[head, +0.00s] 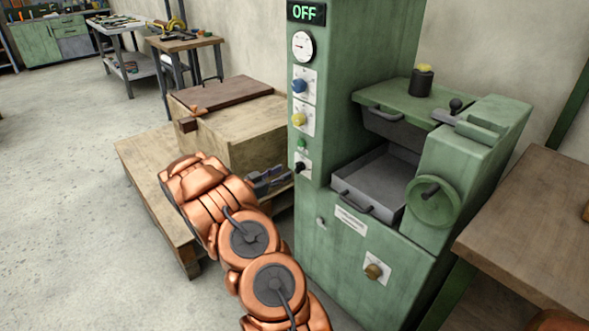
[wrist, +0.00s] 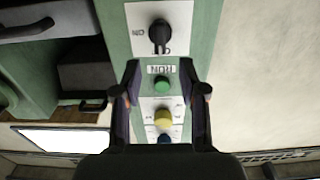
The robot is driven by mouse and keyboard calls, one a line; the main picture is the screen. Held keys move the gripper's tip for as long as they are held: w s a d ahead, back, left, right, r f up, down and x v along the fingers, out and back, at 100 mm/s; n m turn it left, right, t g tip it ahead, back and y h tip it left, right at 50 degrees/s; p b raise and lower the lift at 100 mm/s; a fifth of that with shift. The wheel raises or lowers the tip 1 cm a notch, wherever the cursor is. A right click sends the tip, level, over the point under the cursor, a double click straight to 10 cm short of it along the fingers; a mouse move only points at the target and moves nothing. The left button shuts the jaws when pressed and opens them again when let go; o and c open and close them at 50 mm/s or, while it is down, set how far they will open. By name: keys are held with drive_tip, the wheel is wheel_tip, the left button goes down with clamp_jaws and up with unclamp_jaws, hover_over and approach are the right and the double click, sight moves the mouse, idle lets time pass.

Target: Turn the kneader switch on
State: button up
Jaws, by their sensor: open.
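The green machine (head: 340,245) has a sign reading OFF (head: 306,12) at the top of its column. A small black switch (head: 300,167) sits on a pale plate low on the column. In the wrist view this switch (wrist: 160,35) is at the top, with ON and partly hidden OFF lettering on its plate. My gripper (head: 272,179) is open and empty, just left of the column near the black switch. In the wrist view my gripper's fingers (wrist: 160,72) stand apart, with the black switch beyond their tips.
Above the switch are a green RUN lamp (head: 302,143), a yellow knob (head: 299,119), a blue knob (head: 299,86) and a gauge (head: 303,46). A wooden crate (head: 245,135) on a pallet (head: 150,180) stands behind my arm. A handwheel (head: 433,200) is at right.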

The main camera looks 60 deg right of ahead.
sight(296, 167)
drive_tip(key=x, duration=0.6)
drive_tip(key=shift+d, duration=0.3)
drive_tip(key=shift+c, duration=0.2)
clamp_jaws()
drive_tip(key=shift+a, duration=0.15)
drive_tip(key=shift+f, duration=0.1)
